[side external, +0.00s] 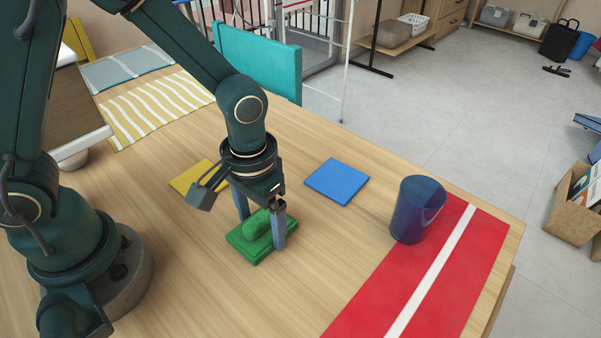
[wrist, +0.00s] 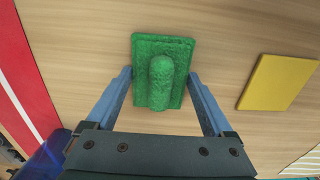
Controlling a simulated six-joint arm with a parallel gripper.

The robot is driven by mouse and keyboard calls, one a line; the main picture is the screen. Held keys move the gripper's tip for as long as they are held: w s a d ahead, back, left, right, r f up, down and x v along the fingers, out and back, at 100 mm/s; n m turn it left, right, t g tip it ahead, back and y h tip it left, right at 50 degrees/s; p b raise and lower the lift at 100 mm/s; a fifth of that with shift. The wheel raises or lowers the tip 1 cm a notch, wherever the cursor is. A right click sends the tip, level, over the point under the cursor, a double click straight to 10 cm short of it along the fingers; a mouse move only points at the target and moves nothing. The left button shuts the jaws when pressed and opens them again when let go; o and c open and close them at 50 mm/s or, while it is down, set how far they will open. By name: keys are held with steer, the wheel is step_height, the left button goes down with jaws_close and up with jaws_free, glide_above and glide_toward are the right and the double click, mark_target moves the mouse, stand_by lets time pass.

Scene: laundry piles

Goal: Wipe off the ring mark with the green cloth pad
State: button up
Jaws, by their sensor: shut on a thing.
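The green cloth pad (side external: 247,246) is a flat square with a rounded raised grip on top, and it lies at or very near the wooden tabletop. My gripper (side external: 262,228) points down over it, with one finger on each side of the raised grip, shut on the pad. In the wrist view the pad (wrist: 147,48) shows between my gripper's fingers (wrist: 160,78). No ring mark shows in either view; whether one lies under the pad I cannot tell.
A blue square (side external: 336,181) and a yellow square (side external: 186,180) lie flat nearby. A striped yellow cloth (side external: 150,108) lies farther back. The wood right of the pad is clear.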

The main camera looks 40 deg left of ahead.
steer(key=shift+a, duration=1.6)
steer(key=shift+a+r, duration=0.15)
steer(key=shift+r, duration=3.95)
steer(key=shift+s, duration=0.1)
